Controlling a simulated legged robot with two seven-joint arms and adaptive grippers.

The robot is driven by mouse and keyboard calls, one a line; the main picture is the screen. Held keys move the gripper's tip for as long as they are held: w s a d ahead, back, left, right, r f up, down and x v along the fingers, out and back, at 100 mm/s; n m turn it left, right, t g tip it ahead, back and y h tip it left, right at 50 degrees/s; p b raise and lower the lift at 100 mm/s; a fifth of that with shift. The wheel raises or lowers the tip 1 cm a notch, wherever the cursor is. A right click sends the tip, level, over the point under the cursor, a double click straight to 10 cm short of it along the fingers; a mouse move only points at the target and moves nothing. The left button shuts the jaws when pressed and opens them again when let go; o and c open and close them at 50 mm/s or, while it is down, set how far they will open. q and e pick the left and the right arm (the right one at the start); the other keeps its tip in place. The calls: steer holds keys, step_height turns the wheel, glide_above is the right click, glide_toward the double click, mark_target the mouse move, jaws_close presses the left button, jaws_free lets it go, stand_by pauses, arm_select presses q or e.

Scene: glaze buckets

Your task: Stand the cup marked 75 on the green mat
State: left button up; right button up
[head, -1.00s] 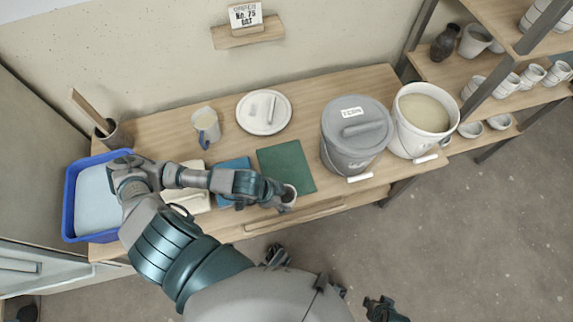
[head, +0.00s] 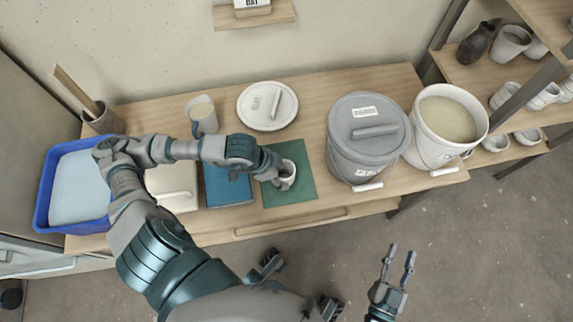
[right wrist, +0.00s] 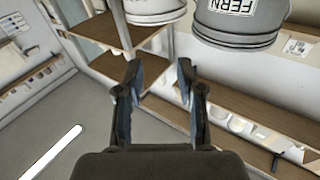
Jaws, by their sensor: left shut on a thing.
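A small white cup (head: 288,175) with a dark inside is at the green mat (head: 304,153). Its marking cannot be read from here. My left gripper (head: 278,176) is shut on the cup, from its left side, over the middle of the mat. The cup looks upright; I cannot tell whether its base touches the mat. My right gripper (head: 398,262) is open and empty, over the floor in front of the table. It also shows open in the right wrist view (right wrist: 160,85).
A grey lidded bucket (head: 367,140) and an open white bucket (head: 447,120) stand right of the mat. A jug (head: 203,117) and a white lid (head: 267,107) are behind.

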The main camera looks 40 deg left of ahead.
arm_select(q)
steer(key=w+a, duration=0.3)
steer(key=shift+w+f, duration=0.15)
steer(key=shift+w, duration=0.15)
step_height(320, 180, down, 3)
steer(key=shift+f+b, duration=0.2)
steer(key=shift+b, duration=0.3)
steer(key=shift+d+f, duration=0.1)
steer(key=shift+d, duration=0.05)
arm_select(e)
steer(key=r+t, duration=0.2)
steer(key=shift+s+a+r+y, duration=0.15)
steer(key=shift+s+r+y, duration=0.05)
steer(key=shift+r+y, duration=0.1)
arm_select(q)
steer(key=o, duration=0.9)
steer(key=shift+c, duration=0.2)
steer(key=o, duration=0.4)
steer(key=shift+o, duration=0.2)
arm_select(e)
steer(key=shift+a, duration=0.2)
